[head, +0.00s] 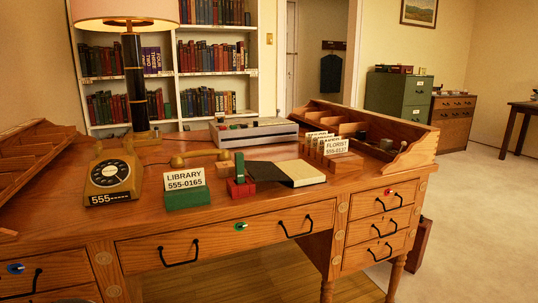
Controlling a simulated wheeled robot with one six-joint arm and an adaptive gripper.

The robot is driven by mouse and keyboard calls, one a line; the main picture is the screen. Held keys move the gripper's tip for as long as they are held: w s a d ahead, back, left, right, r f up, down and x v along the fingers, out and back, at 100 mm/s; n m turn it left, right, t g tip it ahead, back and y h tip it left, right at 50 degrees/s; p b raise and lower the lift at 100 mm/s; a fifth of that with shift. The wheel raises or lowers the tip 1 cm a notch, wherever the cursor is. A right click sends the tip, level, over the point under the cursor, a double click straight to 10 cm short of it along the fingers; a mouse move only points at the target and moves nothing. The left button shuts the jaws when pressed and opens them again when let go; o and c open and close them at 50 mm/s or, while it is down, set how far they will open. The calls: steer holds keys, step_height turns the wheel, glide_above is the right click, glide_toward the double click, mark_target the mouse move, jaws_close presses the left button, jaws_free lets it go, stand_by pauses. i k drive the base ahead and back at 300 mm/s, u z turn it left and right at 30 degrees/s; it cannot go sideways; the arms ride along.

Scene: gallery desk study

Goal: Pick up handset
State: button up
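A mustard-yellow rotary telephone (112,178) with a dark dial stands at the left of the wooden desk in the head view. A handset (201,154) of the same colour lies apart from it, to its right, on the desk top behind the white "LIBRARY 555-0165" card (184,179). Its two rounded ends show, with a curved grip between them. The prongs on top of the telephone look empty. My gripper is not in the picture.
A green block holds the library card. Green and red blocks (241,187), an open dark-covered book (300,172) and several standing cards (336,146) lie to the right. A grey device (253,131) stands behind the handset. A lamp (134,85) rises behind the telephone.

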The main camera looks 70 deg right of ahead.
mark_target(224, 155)
steer(key=z, duration=1.95)
